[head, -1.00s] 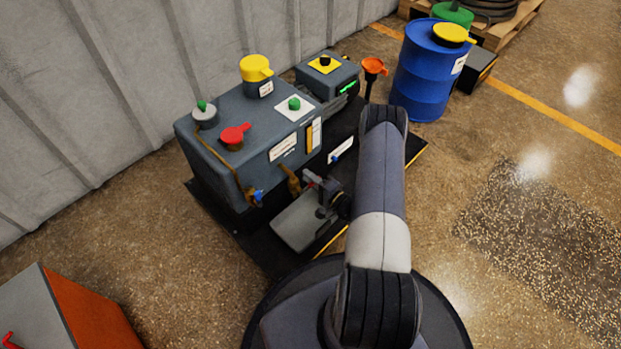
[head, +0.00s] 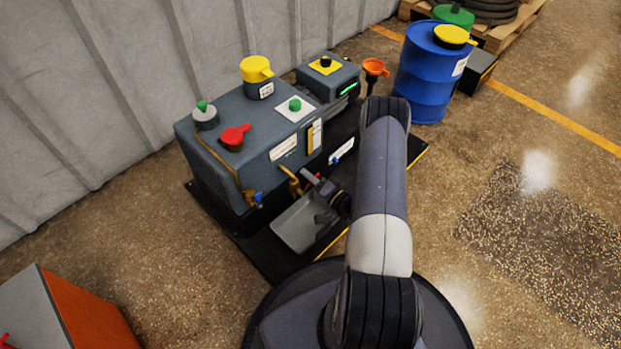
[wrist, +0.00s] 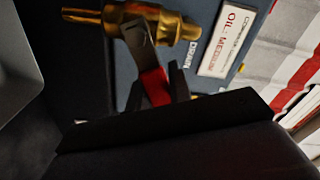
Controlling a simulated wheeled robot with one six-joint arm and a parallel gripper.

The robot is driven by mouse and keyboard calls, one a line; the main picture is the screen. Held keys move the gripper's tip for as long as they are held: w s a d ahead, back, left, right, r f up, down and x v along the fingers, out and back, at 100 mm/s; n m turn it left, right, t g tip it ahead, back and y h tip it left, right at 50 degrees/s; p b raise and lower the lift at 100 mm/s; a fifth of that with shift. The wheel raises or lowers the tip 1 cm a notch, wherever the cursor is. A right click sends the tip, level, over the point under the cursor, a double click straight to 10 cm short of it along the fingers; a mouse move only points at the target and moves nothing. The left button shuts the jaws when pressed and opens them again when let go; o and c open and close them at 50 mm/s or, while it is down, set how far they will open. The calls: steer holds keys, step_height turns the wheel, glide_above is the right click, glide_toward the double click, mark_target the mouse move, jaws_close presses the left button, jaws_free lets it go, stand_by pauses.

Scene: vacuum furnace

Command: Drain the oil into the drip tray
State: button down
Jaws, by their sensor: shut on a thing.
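The grey pump housing (head: 235,115) stands by the wall. Its brass drain valve (head: 288,174) sticks out low on the front, above the drip tray (head: 290,240), a shallow grey pan on the black base. My gripper (head: 314,183) is at the valve, over the tray's back edge. In the wrist view the brass valve (wrist: 172,24) shows beside a DRAIN label. My gripper (wrist: 164,98) is shut on the valve's red lever (wrist: 154,84), whose bare metal part reaches up to the brass body. No oil stream can be made out.
A blue drum (head: 425,80) and an orange funnel (head: 374,68) stand at the back right. A yellow cap (head: 256,70) and a red cap (head: 234,135) sit on the housing. An orange-sided cabinet (head: 75,310) is at lower left. Floor to the right is clear.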

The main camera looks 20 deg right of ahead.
steer(key=shift+r+n, duration=0.2)
steer(key=shift+n, duration=0.3)
steer(key=shift+a, duration=0.1)
steer(key=c, duration=1.3)
jaws_free()
steer(key=shift+s, duration=0.1)
steer(key=p+v, duration=0.2)
steer(key=v, duration=0.8)
steer(key=shift+s+p, duration=0.3)
steer(key=shift+p, duration=0.05)
